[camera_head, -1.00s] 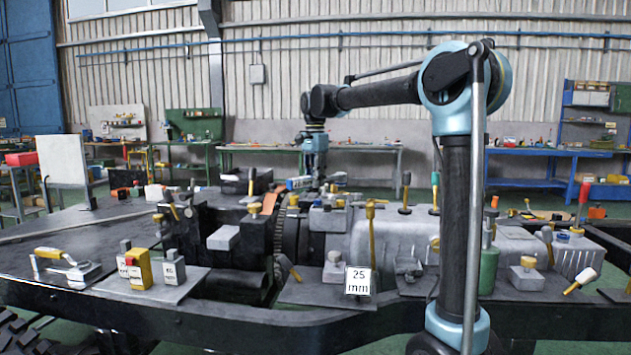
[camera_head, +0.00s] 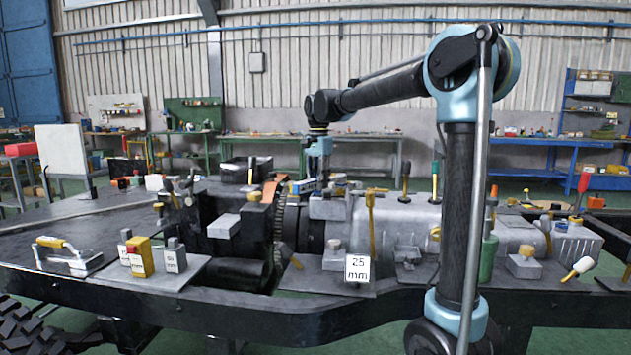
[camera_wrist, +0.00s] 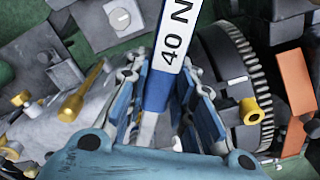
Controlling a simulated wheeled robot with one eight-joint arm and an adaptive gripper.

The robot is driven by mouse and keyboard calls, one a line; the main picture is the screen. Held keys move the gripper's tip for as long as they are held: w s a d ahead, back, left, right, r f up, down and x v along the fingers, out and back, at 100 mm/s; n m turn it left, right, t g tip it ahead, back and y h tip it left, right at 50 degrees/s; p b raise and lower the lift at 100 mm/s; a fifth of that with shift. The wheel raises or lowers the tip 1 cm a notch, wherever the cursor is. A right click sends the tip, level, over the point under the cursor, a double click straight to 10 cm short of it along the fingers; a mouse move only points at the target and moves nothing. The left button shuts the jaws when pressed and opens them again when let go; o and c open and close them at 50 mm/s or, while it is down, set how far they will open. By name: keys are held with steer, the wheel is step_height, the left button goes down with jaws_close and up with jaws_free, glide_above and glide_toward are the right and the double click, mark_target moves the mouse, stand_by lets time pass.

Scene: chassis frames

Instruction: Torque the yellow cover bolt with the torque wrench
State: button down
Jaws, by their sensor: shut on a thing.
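My gripper (camera_wrist: 163,95) is shut on the torque wrench (camera_wrist: 158,92), a blue bar with a white label reading "40 N". In the wrist view the wrench runs up between the blue fingers and leaves the top edge. In the head view my gripper (camera_head: 318,172) hangs from the arm above the middle of the machine, and the wrench (camera_head: 305,186) shows small below it. A yellow bolt (camera_wrist: 251,110), which seems to be the cover bolt, stands beside a toothed ring, right of my gripper in the wrist view. The wrench's working end is hidden.
The toothed ring (camera_wrist: 232,70) and an orange strip (camera_wrist: 295,82) lie right of my gripper. Several upright handles crowd the housing.

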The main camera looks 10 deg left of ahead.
steer(key=s+d+n, duration=0.2)
steer(key=d+n, duration=0.4)
steer(key=shift+s+d+f+n, duration=0.2)
steer(key=shift+d+f+n, duration=0.1)
steer(key=shift+d+f, duration=0.1)
stand_by(0.3)
steer(key=shift+s+a+f, duration=0.1)
steer(key=shift+f, duration=0.75)
stand_by(3.3)
